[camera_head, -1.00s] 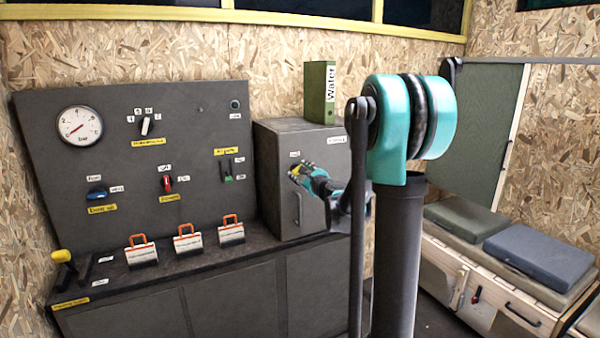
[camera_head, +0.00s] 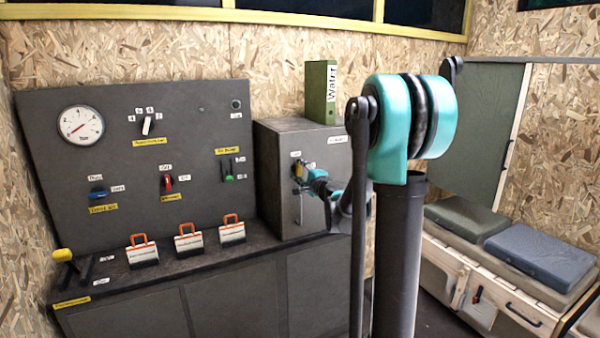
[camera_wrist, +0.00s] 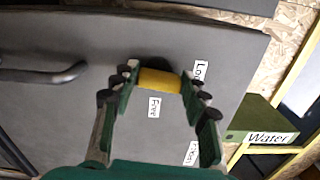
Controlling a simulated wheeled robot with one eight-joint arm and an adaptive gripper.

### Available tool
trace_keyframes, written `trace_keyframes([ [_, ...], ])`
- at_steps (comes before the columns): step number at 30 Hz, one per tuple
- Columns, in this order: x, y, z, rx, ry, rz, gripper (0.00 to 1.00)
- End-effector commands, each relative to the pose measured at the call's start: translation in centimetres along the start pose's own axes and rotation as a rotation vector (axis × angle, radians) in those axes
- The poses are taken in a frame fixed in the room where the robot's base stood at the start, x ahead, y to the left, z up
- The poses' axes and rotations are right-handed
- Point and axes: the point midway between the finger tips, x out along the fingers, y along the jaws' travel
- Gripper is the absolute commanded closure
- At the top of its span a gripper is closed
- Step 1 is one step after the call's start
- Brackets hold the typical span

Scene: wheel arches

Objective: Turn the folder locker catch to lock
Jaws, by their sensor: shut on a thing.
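The folder locker (camera_head: 276,175) is a grey box on the counter with a door facing me. Its catch (camera_wrist: 160,80) shows in the wrist view as a yellow piece on the door, between my fingers. My gripper (camera_wrist: 159,82) is shut on the catch, one finger on each side.
A curved door handle (camera_wrist: 45,75) is left of the catch in the wrist view. A green "Water" folder (camera_head: 320,92) stands on top of the locker. A dark panel (camera_head: 130,160) with a gauge and switches is to the left. Several orange-handled items (camera_head: 188,241) stand on the counter.

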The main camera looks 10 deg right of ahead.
Motion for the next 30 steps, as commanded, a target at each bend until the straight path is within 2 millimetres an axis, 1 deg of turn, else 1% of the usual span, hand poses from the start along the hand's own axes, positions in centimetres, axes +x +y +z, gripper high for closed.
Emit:
trace_keyframes([
  [4, -0.02, 0.07, 0.05, -0.069, 0.000, 0.000, 0.84],
  [9, -0.02, 0.09, 0.06, -0.115, -0.001, 0.000, 0.84],
  [25, -0.01, 0.10, 0.08, -0.138, -0.001, 0.001, 0.84],
  [26, -0.01, 0.10, 0.08, -0.138, -0.001, 0.001, 0.53],
  [30, -0.01, 0.09, 0.07, -0.137, -0.001, 0.000, 0.36],
])
